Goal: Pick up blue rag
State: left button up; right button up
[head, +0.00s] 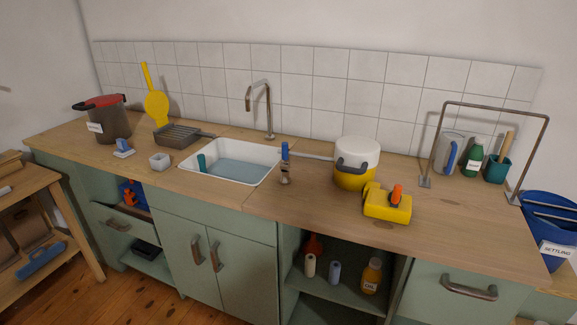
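I cannot tell for sure which thing is the blue rag. A crumpled-looking blue thing (133,194) sits on the upper shelf of the open green cabinet at the left, partly shaded by the worktop. A long blue object (41,259) lies on the low shelf of the wooden bench at the far left; it looks more like a tool than cloth. Neither of my grippers is in view, and nothing in this view touches either blue thing.
A wooden worktop (305,205) carries a sink (186,176), a tap (268,110), a brown pot (108,124), a yellow-and-white container (355,177) and a yellow tool (388,208). A metal frame (495,108) stands at the right. A drawer (120,226) juts out below the left shelf.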

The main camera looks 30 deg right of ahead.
aim_at(123, 150)
jog(key=i+j+z, duration=0.5)
jog(key=z, duration=0.15)
jog(key=i+j+z, duration=0.2)
jog(key=j+z, duration=0.15)
jog(key=j, duration=0.2)
jog(key=i+j+z, duration=0.1)
jog(key=j+z, duration=0.25)
jog(key=i+j, duration=0.1)
jog(key=j, duration=0.2)
jog(key=i+j+z, duration=0.1)
jog(key=i+j, duration=0.05)
jog(key=j, duration=0.1)
